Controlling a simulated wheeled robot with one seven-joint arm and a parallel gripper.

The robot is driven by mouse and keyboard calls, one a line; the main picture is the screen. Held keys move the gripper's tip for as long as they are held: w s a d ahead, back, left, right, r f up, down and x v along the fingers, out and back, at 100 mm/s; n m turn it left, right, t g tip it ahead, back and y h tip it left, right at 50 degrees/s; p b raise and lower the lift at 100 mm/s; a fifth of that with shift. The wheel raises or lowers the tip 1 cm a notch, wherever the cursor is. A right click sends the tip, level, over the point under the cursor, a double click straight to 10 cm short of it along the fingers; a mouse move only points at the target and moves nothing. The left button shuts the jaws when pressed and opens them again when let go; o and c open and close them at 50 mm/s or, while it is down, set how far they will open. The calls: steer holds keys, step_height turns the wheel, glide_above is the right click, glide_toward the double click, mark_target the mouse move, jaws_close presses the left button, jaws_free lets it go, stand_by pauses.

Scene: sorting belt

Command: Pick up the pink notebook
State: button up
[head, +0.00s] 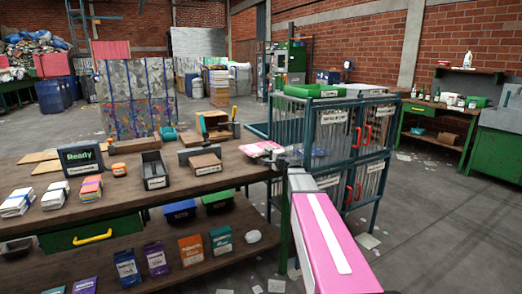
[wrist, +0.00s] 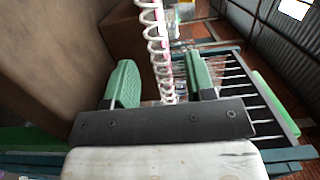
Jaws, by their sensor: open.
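The pink notebook (head: 262,148) lies at the right end of the wooden workbench in the head view. In the wrist view its white spiral binding (wrist: 158,42), with a thin pink edge, runs between my fingers. My gripper (wrist: 160,72) is open, with one green-padded finger on each side of the binding. I cannot tell whether either finger touches it. In the head view my gripper (head: 284,160) is small and partly hidden by my arm, right beside the notebook.
The workbench (head: 130,178) holds a box (head: 205,162), a dark tray (head: 154,170) and a Ready sign (head: 81,158). A blue-green wire cage (head: 350,155) stands just right of the bench end. Open floor (head: 440,215) lies to the right.

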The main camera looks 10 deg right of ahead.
steer(key=shift+w+a, duration=0.25)
steer(key=shift+w, duration=0.25)
jaws_close()
steer(key=shift+r, duration=0.1)
